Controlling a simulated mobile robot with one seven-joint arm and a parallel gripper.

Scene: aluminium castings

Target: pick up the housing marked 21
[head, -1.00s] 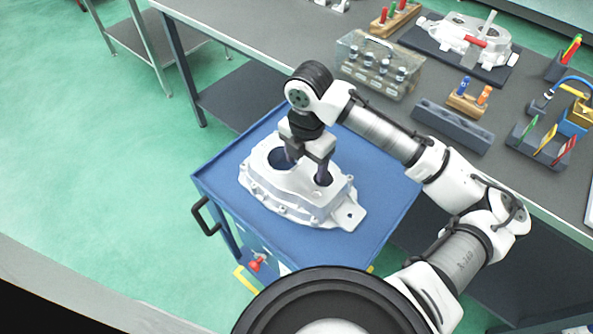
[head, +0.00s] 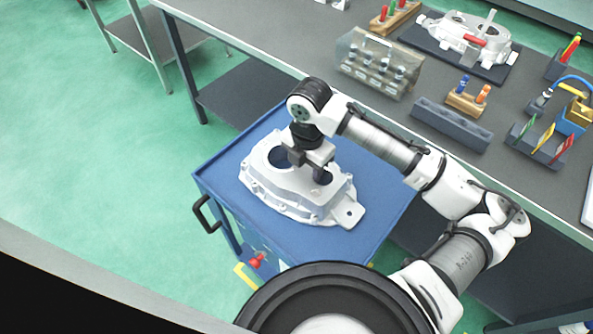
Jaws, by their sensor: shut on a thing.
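A silvery-white cast housing (head: 285,202) with two round bores and a flange with a lug at its right end is on the blue top of a cart (head: 222,172). No number can be read on it here. My gripper (head: 307,170) points down over the middle of the housing. Its fingers reach to the bores, and it is shut on the housing, seemingly on the wall between the bores. The fingertips are partly hidden. I see no clear gap between the housing and the cart top.
On the grey bench (head: 270,50) behind stand a clear box of parts (head: 378,62), another casting (head: 466,38) on a dark plate, an empty-looking grey block (head: 452,125) and a rack of coloured cards (head: 540,145). Green floor at left is open.

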